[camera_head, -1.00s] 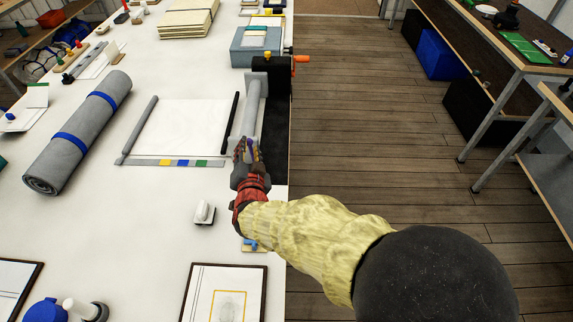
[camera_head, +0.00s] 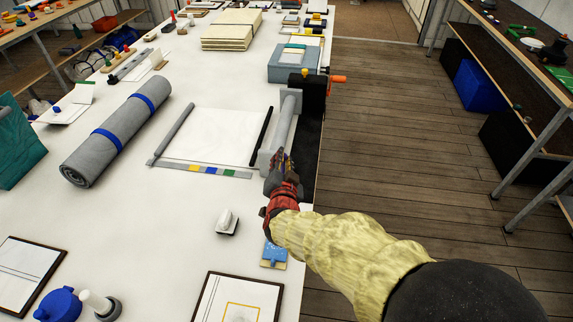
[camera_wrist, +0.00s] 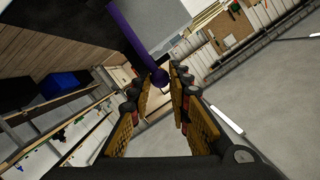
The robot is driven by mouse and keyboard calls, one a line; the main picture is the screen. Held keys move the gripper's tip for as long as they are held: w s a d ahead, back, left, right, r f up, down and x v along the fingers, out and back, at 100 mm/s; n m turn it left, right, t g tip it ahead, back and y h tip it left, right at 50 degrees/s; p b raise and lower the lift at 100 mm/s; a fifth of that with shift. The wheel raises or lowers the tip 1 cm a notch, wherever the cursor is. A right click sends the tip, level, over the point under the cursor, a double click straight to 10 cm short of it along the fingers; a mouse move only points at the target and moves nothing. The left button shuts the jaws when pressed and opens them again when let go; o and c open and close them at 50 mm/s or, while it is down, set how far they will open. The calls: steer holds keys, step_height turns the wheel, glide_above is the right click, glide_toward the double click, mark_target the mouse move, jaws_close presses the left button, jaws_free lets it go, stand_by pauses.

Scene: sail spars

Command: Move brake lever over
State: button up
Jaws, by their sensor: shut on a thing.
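The brake lever is a dark purple bar with a round knob at its end. In the wrist view the lever (camera_wrist: 142,45) comes down from the top to its knob, which sits between the fingertips of my gripper (camera_wrist: 161,76). In the head view my gripper (camera_head: 279,163) is at the near end of a grey roller (camera_head: 285,118) on the right edge of the white table. My gripper is shut on the lever's knob. In the head view my fingers hide most of the lever.
A black block with an orange handle (camera_head: 338,78) stands at the roller's far end. A pale sheet (camera_head: 215,137) lies left of the roller. A small white-handled block (camera_head: 227,221) and a blue piece (camera_head: 273,253) lie nearer. The wooden floor (camera_head: 390,150) at right is clear.

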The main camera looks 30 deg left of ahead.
steer(key=shift+w+d+f+b, duration=0.15)
steer(key=shift+d, duration=0.3)
steer(key=shift+w+d+f+b, duration=0.1)
steer(key=shift+d+b, duration=0.05)
steer(key=shift+d, duration=0.3)
steer(key=shift+c, duration=0.2)
steer(key=shift+w+d+f+b, duration=0.15)
steer(key=shift+d+f+b, duration=0.05)
steer(key=shift+d+b, duration=0.25)
steer(key=shift+w+d+f+b, duration=0.2)
steer(key=shift+d+b, duration=0.15)
steer(key=shift+d, duration=0.2)
steer(key=shift+w+d+f+b, duration=0.1)
steer(key=shift+d+f+b, duration=0.1)
steer(key=shift+d+b, duration=0.25)
steer(key=shift+d, duration=0.1)
steer(key=shift+w+d+f+b, duration=0.2)
steer(key=shift+d+f+b, duration=0.4)
steer(key=shift+b, duration=0.15)
steer(key=shift+w+d+f+b, duration=0.2)
steer(key=shift+d+f+b, duration=0.25)
steer(key=shift+d+b, duration=0.25)
steer(key=shift+a, duration=0.15)
steer(key=shift+f, duration=0.1)
